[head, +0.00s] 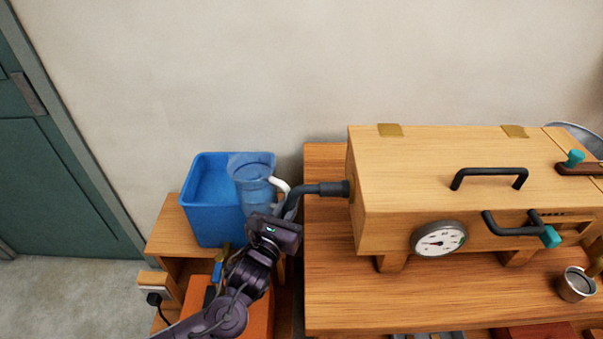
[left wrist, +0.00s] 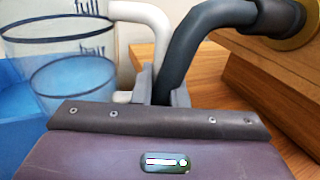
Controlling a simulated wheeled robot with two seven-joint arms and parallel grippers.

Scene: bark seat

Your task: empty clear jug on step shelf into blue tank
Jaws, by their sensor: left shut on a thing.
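The clear jug (head: 250,172) with a white handle (head: 281,184) is upright at the right side of the blue tank (head: 205,215), overlapping its rim in the head view. In the left wrist view the jug (left wrist: 60,60) shows "full" and "half" marks and a bluish lower part; I cannot tell whether that is water or the tank behind. My left gripper (head: 277,216) is shut at the handle's lower part, where the dark pipe (left wrist: 195,45) crosses close by and partly hides the grip. I cannot tell whether the jug's base touches anything. My right gripper is not in view.
The dark pipe joins the wooden box (head: 450,170), which has a gauge (head: 438,239) and black handles, on the wooden bench (head: 350,300). The tank stands on the step shelf (head: 170,235). A metal cup (head: 577,285) is at far right. Wall space above is clear.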

